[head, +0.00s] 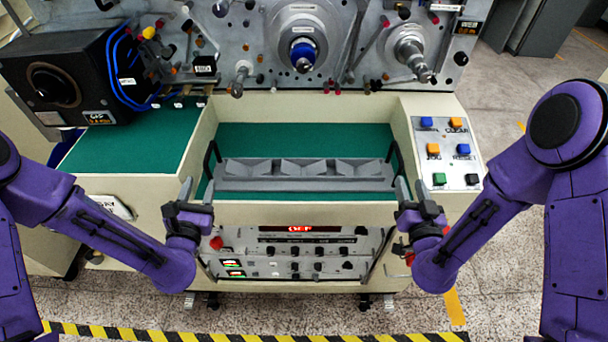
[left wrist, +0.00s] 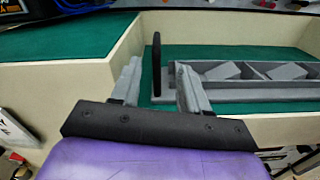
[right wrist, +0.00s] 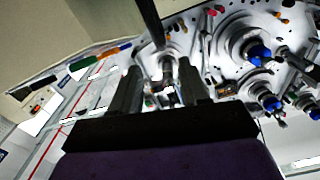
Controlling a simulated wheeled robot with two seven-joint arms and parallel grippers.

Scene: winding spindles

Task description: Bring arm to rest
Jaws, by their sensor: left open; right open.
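My left gripper (head: 196,190) is in front of the left end of a grey tray (head: 305,184) with angled compartments. My right gripper (head: 417,192) is near the tray's right end. In the right wrist view its fingers (right wrist: 158,90) are apart and empty, facing the machine's spindles. Each gripper is close to a black upright handle at its end of the tray; I cannot tell whether either touches.
The tray rests on a green recessed surface (head: 300,137). A spindle with a blue hub (head: 303,54) and a bare metal spindle (head: 413,55) are on the panel behind. A button panel (head: 447,150) is at the right, a black box (head: 60,85) at the left. A control panel is below.

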